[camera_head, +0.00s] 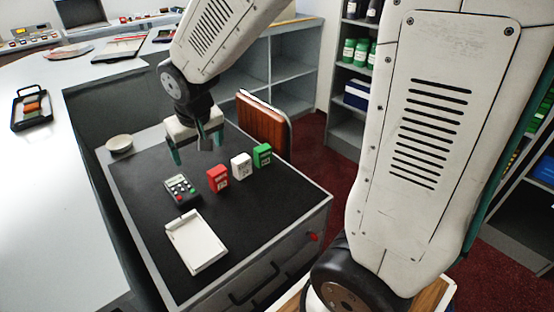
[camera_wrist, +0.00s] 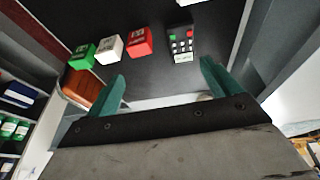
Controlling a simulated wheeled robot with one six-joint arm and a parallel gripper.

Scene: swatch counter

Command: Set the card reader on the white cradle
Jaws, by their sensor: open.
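The card reader (camera_head: 181,189) is a small dark device with coloured keys, lying on the black counter top in the head view. It also shows in the wrist view (camera_wrist: 182,44), beyond the fingertips and a little right of the middle. The white cradle (camera_head: 196,243) is a shallow white tray on the same top, just in front of the reader and apart from it. A sliver of white at the top edge of the wrist view may be the cradle. My gripper (camera_head: 196,150) is open and empty, with teal fingers, above the counter behind the reader. Its fingers show in the wrist view (camera_wrist: 163,78).
Red (camera_head: 217,178), white (camera_head: 241,166) and green (camera_head: 262,155) boxes stand in a row right of the reader. A pale bowl (camera_head: 119,144) sits at the back left corner. The black top left of the cradle is clear.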

